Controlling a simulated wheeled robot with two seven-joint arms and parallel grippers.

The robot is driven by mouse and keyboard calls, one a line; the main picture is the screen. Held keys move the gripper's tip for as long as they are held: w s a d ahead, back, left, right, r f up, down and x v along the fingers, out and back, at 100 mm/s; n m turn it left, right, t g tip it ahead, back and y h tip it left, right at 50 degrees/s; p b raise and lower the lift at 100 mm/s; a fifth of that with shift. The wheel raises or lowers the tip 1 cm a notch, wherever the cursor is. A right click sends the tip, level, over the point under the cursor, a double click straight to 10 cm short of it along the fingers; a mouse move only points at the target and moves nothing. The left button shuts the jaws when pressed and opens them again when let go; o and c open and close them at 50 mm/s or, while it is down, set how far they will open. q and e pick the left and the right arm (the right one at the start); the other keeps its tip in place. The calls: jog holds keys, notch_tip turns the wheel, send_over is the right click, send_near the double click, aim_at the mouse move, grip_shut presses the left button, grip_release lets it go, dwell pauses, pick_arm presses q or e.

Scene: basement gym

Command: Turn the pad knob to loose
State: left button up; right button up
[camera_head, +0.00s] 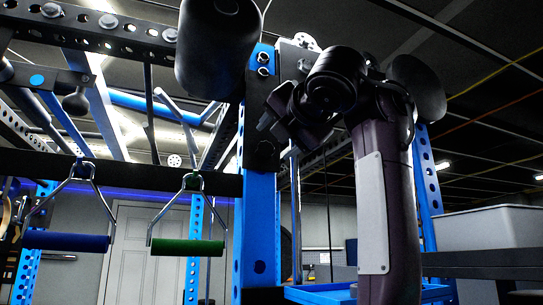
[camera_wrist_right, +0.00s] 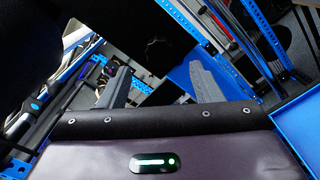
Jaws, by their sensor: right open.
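A small light lobed knob (camera_head: 306,41) shows on top of a grey block at the blue upright, between two black roller pads; I take it for the pad knob. In the right wrist view a dark knob with a pale scalloped edge (camera_wrist_right: 156,50) sits on a black surface, beyond and between the fingers. I cannot tell its setting. My right gripper (camera_head: 278,118) is raised close to the upright, below the knob. In its wrist view the two grey fingers (camera_wrist_right: 160,84) stand wide apart with nothing between them. My left gripper is in neither view.
The left roller pad (camera_head: 218,45) and right roller pad (camera_head: 417,88) flank the blue upright (camera_head: 259,205). Handles with a blue grip (camera_head: 66,242) and a green grip (camera_head: 188,248) hang from a dark bar at left. A pale bin (camera_head: 488,227) stands at right.

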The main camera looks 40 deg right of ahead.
jog(key=b+v, duration=0.1)
jog(key=v, duration=0.2)
jog(key=shift+w, duration=0.1)
dwell(0.5)
